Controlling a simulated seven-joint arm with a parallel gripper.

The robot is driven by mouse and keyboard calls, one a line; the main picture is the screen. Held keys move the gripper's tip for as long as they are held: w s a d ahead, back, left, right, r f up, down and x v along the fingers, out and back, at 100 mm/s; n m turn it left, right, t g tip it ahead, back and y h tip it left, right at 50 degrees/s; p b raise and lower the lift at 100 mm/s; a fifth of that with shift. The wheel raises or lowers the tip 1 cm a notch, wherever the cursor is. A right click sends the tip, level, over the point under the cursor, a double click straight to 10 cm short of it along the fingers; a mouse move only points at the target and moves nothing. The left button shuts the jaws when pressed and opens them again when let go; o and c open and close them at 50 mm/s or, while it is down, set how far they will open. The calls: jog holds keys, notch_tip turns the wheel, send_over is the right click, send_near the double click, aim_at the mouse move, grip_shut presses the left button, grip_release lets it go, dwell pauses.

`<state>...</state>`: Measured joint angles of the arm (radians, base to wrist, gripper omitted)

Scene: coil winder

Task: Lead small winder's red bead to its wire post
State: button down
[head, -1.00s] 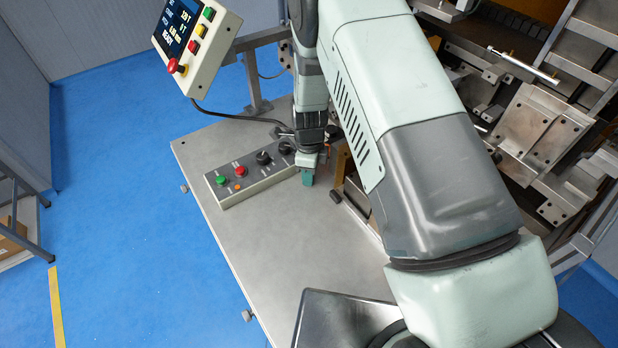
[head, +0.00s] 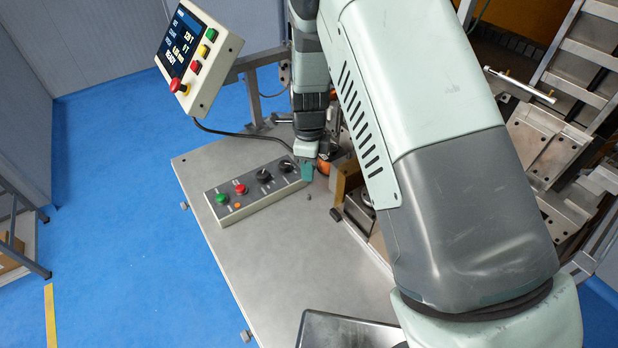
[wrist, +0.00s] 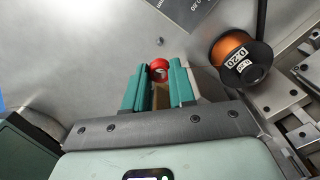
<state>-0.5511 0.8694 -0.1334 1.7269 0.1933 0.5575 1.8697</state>
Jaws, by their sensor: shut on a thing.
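The red bead (wrist: 159,69) is between the teal fingertips of my gripper (wrist: 161,74) in the wrist view, and the gripper is shut on it. In the head view the fingertips of my gripper (head: 307,171) are low over the table by the right end of the control box; the bead cannot be made out there. A small grey stub (wrist: 160,42), perhaps the wire post, stands on the table just beyond the bead, apart from it. It also shows in the head view (head: 308,196).
A black spool of copper wire (wrist: 240,60) marked 0.20 stands right of my fingers in the wrist view. The control box (head: 252,189) has knobs and buttons. Metal machine blocks are at the right. The table's front left (head: 262,262) is clear.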

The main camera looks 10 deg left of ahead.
jog(key=shift+r, duration=0.35)
notch_tip(320, 180, up, 8)
jog(key=f, duration=0.1)
send_over(349, 153)
jog(key=shift+r, duration=0.25)
jog(key=shift+w+f, duration=0.1)
jog(key=shift+f, duration=2.35)
jog(key=shift+f, duration=0.2)
jog(key=shift+f, duration=0.9)
jog(key=c, duration=0.8)
grip_release()
jog(key=shift+c, duration=0.2)
